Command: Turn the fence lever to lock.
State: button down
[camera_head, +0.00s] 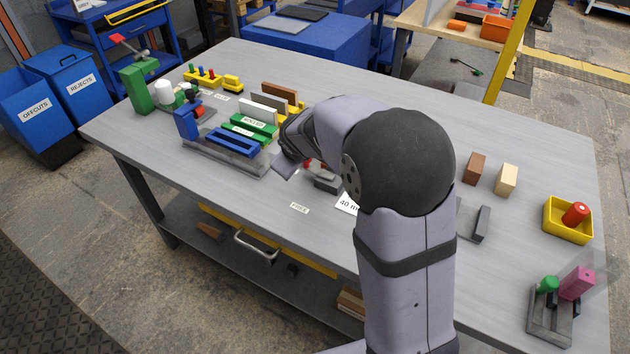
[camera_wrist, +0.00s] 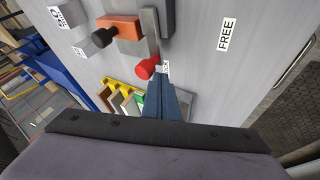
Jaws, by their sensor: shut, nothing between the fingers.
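The fence lever's red knob (camera_wrist: 145,69) shows in the wrist view at the end of a grey bar, beside an orange block (camera_wrist: 124,27) with a dark knob. In the head view, the red part (camera_head: 310,164) is partly hidden by my wrist, above a grey block (camera_head: 327,184). My gripper (camera_wrist: 161,68) is shut and empty, its tips just right of the red knob; I cannot tell if they touch it. A FREE label (camera_wrist: 227,34) lies clear; another small label is mostly hidden by the fingertips.
A blue fixture (camera_head: 235,142) and green slotted pieces (camera_head: 250,127) stand close to the left of my gripper. A "40 m..." card (camera_head: 347,203) lies partly behind my arm. The table front around the FREE label (camera_head: 299,208) is clear.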

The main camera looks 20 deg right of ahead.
jog(key=shift+w+d, duration=0.1)
jog(key=shift+w, duration=0.15)
dwell(0.5)
jog(key=shift+s+a+f+b, duration=0.1)
jog(key=shift+s+a+b, duration=0.1)
jog(key=shift+a+b, duration=0.25)
jog(key=a+b, duration=0.1)
jog(key=s+a+b, duration=0.1)
jog(key=shift+s+a+f+b, duration=0.15)
jog(key=shift+s+a+b, duration=0.1)
jog(key=shift+b, duration=0.15)
jog(key=a+v, duration=0.1)
jog(key=v, duration=0.9)
jog(key=shift+a+r, duration=0.2)
jog(key=shift+r, duration=0.1)
jog(key=shift+w, duration=0.1)
